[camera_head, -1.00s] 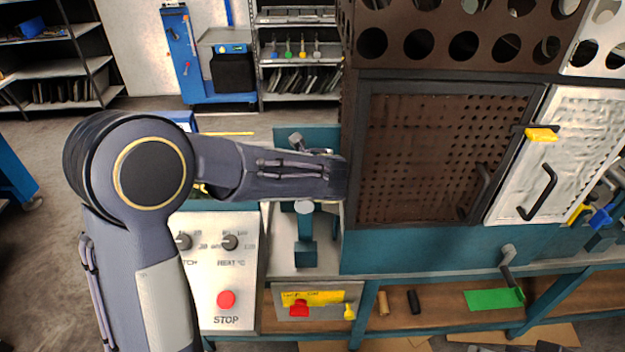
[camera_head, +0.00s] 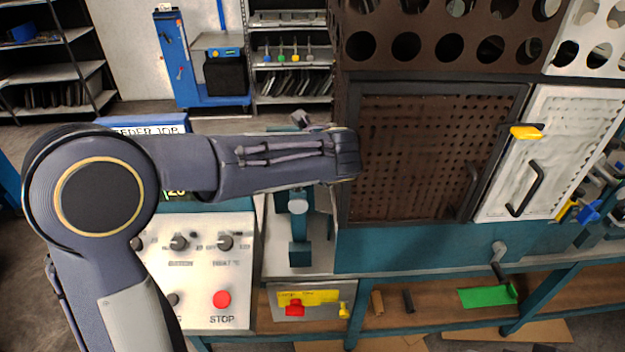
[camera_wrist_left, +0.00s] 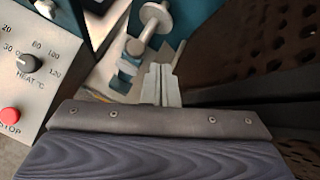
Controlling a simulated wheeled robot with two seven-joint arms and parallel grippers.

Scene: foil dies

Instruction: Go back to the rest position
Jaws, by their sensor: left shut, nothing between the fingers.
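My left arm comes in from the left in the head view, bent at a large round elbow, with its forearm level and reaching right. The forearm's end overlaps the left edge of the brown perforated door (camera_head: 430,150). The left gripper's fingers are hidden there. In the left wrist view the left gripper (camera_wrist_left: 163,84) shows as pale metal fingers, shut and empty. The fingers point toward a teal post with a round metal knob (camera_wrist_left: 138,46); I cannot tell the exact gap. My right gripper is in neither view.
A control panel (camera_head: 208,290) with knobs and a red stop button (camera_head: 222,299) stands below the arm. A white door (camera_head: 560,150) with a black handle is at right. A bench shelf (camera_head: 440,298) runs below. Open floor lies at far left.

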